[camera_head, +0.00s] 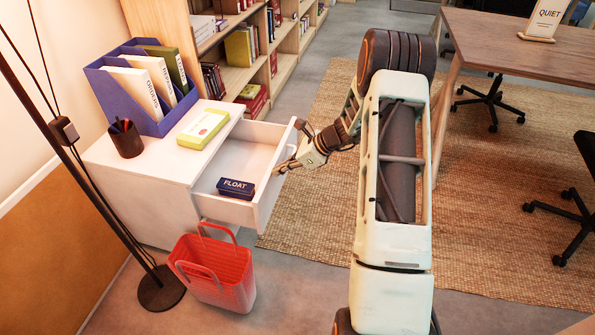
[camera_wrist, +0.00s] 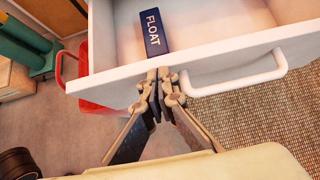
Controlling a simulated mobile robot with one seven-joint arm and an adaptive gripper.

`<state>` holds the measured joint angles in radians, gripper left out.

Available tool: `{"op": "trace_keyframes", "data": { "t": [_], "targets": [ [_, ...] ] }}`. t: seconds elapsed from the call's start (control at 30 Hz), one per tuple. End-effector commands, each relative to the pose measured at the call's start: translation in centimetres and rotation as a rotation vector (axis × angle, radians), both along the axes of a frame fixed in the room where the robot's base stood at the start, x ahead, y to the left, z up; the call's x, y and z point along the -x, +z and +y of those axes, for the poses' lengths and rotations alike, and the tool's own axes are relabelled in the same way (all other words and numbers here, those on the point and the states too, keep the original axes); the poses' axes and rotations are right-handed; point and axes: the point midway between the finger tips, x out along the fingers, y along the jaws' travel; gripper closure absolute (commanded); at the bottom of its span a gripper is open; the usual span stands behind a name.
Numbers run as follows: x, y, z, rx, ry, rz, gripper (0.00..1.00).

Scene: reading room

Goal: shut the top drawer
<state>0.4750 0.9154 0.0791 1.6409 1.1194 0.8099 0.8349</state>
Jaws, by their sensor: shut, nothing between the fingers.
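The top drawer (camera_head: 266,204) of the white cabinet (camera_head: 150,180) stands pulled well out, its inside in plain view. A dark blue box marked FLOAT (camera_head: 236,188) lies in it; the box also shows in the wrist view (camera_wrist: 153,32). My gripper (camera_head: 283,168) is at the outer side of the drawer front. In the wrist view my gripper (camera_wrist: 158,76) has its fingertips together at the white drawer front (camera_wrist: 110,86), left of the white handle (camera_wrist: 245,84). The fingers are shut and empty. I cannot tell whether they touch the front.
A red basket (camera_head: 215,268) stands on the floor below the drawer. A lamp pole (camera_head: 100,190) is at the left. A blue file holder (camera_head: 118,90), a dark pen cup (camera_head: 126,140) and a yellow-green box (camera_head: 203,128) are on the cabinet top. A wooden table (camera_head: 520,45) stands right.

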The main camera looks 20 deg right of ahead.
Motion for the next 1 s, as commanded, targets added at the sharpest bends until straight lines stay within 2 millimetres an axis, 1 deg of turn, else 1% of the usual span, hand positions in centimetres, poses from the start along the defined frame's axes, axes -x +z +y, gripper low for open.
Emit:
{"op": "trace_keyframes", "data": {
  "t": [0.03,0.2,0.4,0.5,0.6,0.73,0.83,1.0],
  "targets": [
    [-0.8,0.2,1.6,-0.003,0.008,-0.001,1.00],
    [-3.3,0.1,5.4,-0.001,0.008,0.000,1.00],
    [-5.9,0.1,9.1,0.000,0.006,0.000,1.00],
    [-7.0,0.0,10.6,0.000,0.004,0.000,1.00],
    [-7.8,0.0,11.8,0.000,0.004,0.001,1.00],
    [-8.6,0.0,12.8,0.000,0.001,0.000,1.00],
    [-8.9,0.0,13.3,0.000,0.001,0.001,1.00],
    [-9.1,-0.1,13.5,0.000,0.001,0.001,1.00]
  ]
}}
